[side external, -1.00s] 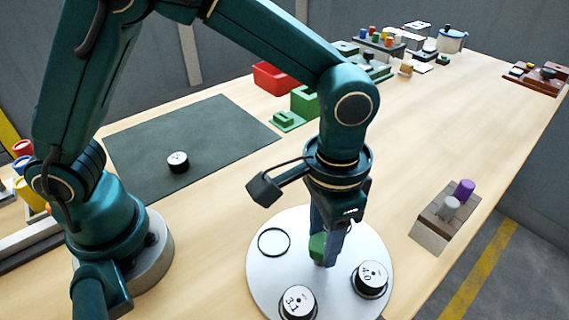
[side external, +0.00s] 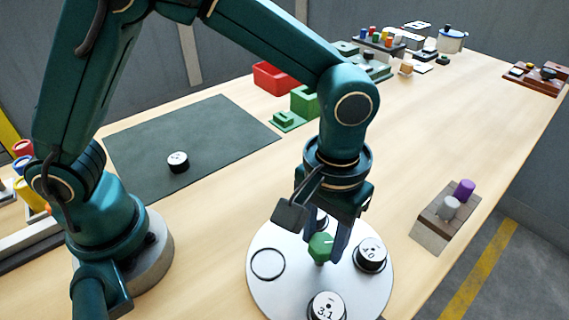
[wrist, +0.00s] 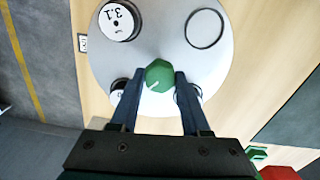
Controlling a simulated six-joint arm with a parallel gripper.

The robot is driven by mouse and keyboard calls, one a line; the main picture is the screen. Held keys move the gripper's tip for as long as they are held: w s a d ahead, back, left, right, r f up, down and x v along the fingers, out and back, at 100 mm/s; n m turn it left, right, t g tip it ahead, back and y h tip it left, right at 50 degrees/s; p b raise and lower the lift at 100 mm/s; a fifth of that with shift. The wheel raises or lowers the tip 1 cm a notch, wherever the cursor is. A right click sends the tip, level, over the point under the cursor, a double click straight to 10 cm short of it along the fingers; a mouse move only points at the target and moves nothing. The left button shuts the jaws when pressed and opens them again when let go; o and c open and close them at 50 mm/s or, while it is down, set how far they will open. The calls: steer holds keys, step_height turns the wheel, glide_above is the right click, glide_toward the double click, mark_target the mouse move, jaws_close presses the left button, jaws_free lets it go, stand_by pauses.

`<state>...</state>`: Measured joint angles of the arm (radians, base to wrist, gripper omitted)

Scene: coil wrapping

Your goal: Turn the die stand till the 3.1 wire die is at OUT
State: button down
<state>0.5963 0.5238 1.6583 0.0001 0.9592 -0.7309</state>
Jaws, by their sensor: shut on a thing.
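The round silver die stand (side external: 285,293) has a green knob (side external: 320,247) at its middle. My gripper (wrist: 158,76) is shut on this knob, one finger on each side, pointing down. The 3.1 wire die (side external: 327,308), black with a white top, sits at the stand's near edge; in the wrist view it is at the upper left (wrist: 119,20). Another white-topped die, seemingly marked 4.0 (side external: 370,255), sits to the right. A further die (wrist: 190,97) is partly hidden by a finger. A small white label (wrist: 83,42) lies beside the stand, too small to read.
An empty ring outline (side external: 268,264) marks a vacant place on the stand. A loose die (side external: 178,162) lies on the dark mat (side external: 215,130). A block with grey and purple pegs (side external: 445,215) stands right of the stand. Red (side external: 273,77) and green bins stand behind.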

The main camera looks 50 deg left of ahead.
mark_target(323, 242)
steer(key=shift+n, duration=3.9)
steer(key=shift+c, duration=1.8)
jaws_free()
steer(key=shift+r, duration=2.6)
